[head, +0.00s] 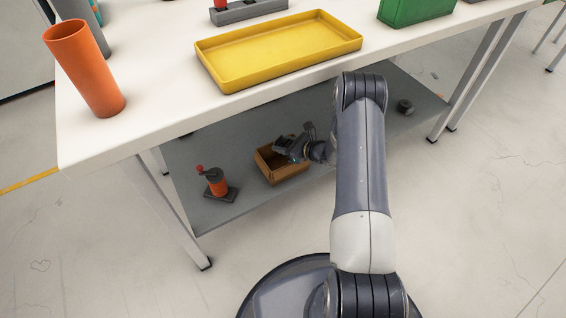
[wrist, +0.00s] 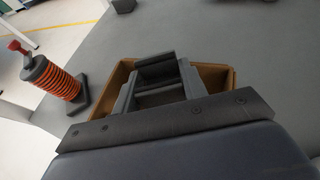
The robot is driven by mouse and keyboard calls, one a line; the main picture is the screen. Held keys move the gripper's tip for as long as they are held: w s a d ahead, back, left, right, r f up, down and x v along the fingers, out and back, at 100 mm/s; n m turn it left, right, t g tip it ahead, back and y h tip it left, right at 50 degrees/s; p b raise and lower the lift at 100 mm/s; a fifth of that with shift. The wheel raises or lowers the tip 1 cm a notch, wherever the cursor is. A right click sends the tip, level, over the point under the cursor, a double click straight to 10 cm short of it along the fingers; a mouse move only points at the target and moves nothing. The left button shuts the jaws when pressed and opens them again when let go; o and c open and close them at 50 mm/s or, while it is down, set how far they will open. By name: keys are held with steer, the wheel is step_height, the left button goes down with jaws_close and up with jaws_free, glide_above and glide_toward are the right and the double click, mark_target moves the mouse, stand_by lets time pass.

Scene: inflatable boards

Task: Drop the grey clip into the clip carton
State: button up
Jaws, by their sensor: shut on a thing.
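The clip carton (head: 284,172) is a small open brown box on the grey lower shelf under the table. Its brown walls also show in the wrist view (wrist: 215,75). My gripper (head: 296,149) reaches in under the table top and is over the carton. In the wrist view my gripper (wrist: 157,95) is shut on the grey clip (wrist: 156,70), a dark grey channel-shaped piece. The clip is in front of the carton's opening in that view. The clip and fingers hide much of the carton's inside, so its contents cannot be told.
An orange coiled thing with a red knob (head: 215,181) stands on the shelf (head: 235,205) left of the carton. A small dark round object (head: 405,107) lies on the shelf at right. The table top above holds a yellow tray (head: 280,50), an orange cup (head: 85,70) and a green box (head: 412,10).

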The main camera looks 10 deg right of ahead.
steer(key=o, duration=1)
steer(key=shift+o, duration=0.2)
steer(key=p+v, duration=0.2)
steer(key=v, duration=0.9)
steer(key=shift+p, duration=0.3)
steer(key=shift+w, duration=0.1)
steer(key=b+x, duration=0.2)
steer(key=x, duration=0.8)
steer(key=shift+w+a+f+b, duration=0.1)
steer(key=shift+a+f+b, duration=0.15)
steer(key=shift+b, duration=0.15)
step_height(320, 180, up, 4)
steer(key=shift+w+r+p, duration=0.15)
steer(key=shift+p, duration=1.1)
steer(key=shift+r+p, duration=0.3)
steer(key=shift+r, duration=0.4)
